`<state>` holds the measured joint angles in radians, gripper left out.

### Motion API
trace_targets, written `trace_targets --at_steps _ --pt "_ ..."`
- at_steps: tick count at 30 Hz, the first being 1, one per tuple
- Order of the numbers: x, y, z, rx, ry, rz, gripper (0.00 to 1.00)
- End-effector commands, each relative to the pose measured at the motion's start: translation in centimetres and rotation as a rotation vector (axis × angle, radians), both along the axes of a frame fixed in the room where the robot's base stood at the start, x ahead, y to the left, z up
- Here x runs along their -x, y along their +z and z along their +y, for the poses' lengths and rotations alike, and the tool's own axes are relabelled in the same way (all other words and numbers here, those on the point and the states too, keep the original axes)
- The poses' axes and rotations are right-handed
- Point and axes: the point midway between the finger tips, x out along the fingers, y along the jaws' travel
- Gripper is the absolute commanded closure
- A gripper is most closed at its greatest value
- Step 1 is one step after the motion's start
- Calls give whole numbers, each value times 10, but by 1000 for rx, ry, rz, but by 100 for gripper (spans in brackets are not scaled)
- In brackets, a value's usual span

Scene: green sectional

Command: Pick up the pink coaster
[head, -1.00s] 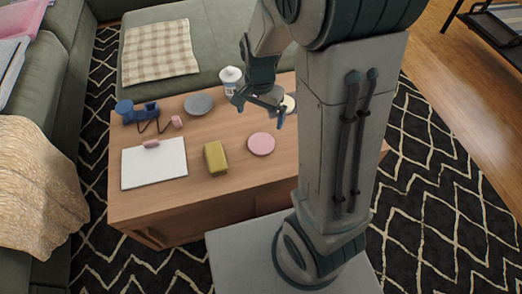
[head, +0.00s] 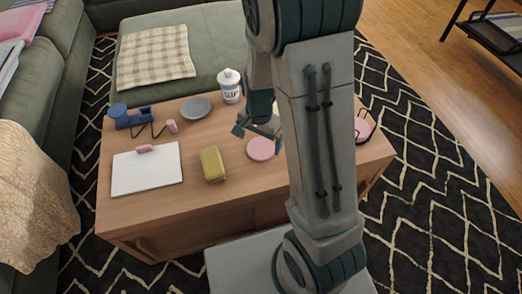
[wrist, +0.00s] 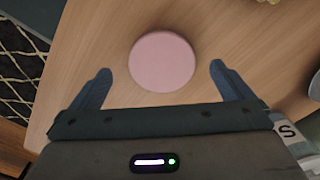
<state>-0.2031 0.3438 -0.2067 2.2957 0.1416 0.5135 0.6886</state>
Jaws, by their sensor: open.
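The pink coaster (head: 261,149) is a flat round disc lying on the wooden coffee table (head: 215,212). In the wrist view the coaster (wrist: 162,62) lies between and just beyond my two spread fingers, apart from both. My gripper (head: 258,131) is open and empty, over the table at the coaster's far side in the head view. In the wrist view my gripper (wrist: 161,80) shows both fingertips, one on each side of the coaster. How high the fingers are above the table is hard to tell.
A yellow block (head: 213,164) lies left of the coaster. A white clipboard (head: 147,168), a blue object (head: 130,116), a grey plate (head: 195,108) and a white bottle (head: 229,86) are also on the table. The green sofa (head: 200,60) stands behind it.

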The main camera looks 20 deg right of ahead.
Motion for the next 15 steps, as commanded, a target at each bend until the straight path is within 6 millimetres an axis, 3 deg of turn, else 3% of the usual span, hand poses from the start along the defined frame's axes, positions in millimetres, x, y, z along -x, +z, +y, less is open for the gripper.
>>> trace_targets --at_steps 1,6,15 --pt "-2 -12 -1 0 0 1 0" --pt "-4 -35 -2 1 0 2 0" --pt "-4 -38 -2 0 0 0 0"
